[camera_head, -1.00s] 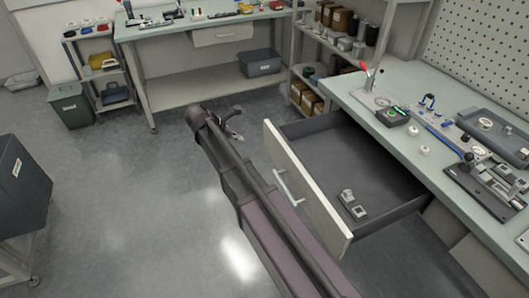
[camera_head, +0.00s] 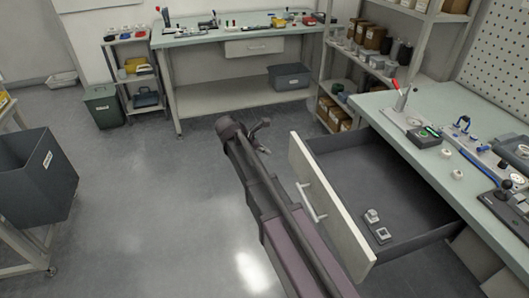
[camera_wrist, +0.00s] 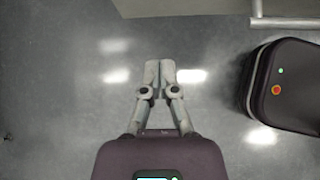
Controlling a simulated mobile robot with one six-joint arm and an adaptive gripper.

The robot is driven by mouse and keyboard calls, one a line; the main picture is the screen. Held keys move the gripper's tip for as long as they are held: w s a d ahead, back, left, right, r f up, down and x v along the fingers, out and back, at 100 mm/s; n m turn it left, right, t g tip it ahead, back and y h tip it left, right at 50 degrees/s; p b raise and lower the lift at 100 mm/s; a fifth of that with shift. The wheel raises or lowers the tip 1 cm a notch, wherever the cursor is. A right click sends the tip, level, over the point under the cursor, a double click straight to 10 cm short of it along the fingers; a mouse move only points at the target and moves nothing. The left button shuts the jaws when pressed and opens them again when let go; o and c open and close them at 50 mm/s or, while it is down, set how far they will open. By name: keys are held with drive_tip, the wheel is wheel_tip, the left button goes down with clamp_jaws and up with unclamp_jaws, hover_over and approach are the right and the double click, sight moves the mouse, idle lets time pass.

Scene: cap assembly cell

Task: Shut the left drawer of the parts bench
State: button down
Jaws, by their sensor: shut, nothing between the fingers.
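The left drawer (camera_head: 325,207) of the parts bench (camera_head: 384,104) stands far open in the head view. Its pale front has a bar handle (camera_head: 311,202) and faces my arm. Small grey metal parts (camera_head: 377,226) lie inside on the dark drawer floor. My gripper (camera_head: 262,132) is to the left of the drawer's far front corner, apart from the front in the picture. In the wrist view my gripper (camera_wrist: 160,66) is shut and empty, its fingertips together over bare floor. A pale edge shows at the top there; I cannot tell what it belongs to.
A grey bin on a cart (camera_head: 40,180) stands at the left. A second bench (camera_head: 245,40) with a closed drawer and a shelf unit (camera_head: 370,60) are at the back. A green bin (camera_head: 103,106) stands on the floor. The floor left of my arm is clear.

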sight(295, 159)
drive_tip(key=b+x, duration=0.1)
drive_tip(key=x, duration=0.2)
drive_tip(key=b+x, duration=0.2)
drive_tip(key=x, duration=0.1)
drive_tip(key=d+r+b+x, duration=0.1)
drive_tip(key=b+x, duration=0.1)
drive_tip(key=x, duration=0.1)
drive_tip(key=shift+w+d, duration=0.15)
drive_tip(key=shift+d, duration=0.15)
drive_tip(key=shift+w+d, duration=0.25)
drive_tip(key=shift+d, duration=0.55)
